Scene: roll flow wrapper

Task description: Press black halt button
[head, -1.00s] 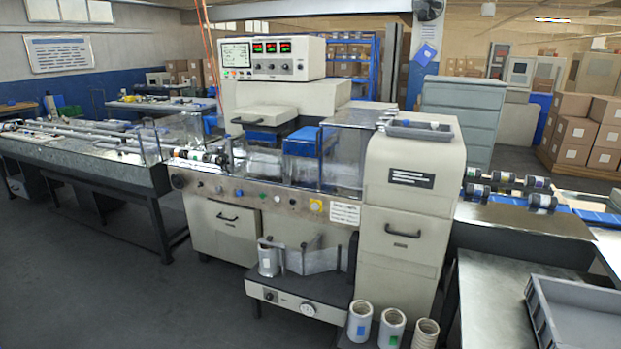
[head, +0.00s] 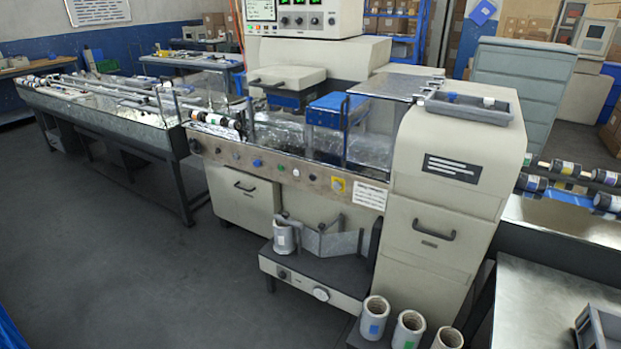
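Neither of my grippers is in view.
A low shelf unit (head: 315,262) juts out below the panel, with white rolls (head: 408,328) on the floor side. A long infeed conveyor (head: 100,105) runs left. A steel table (head: 550,305) stands at right. The floor (head: 130,270) at front left is clear.

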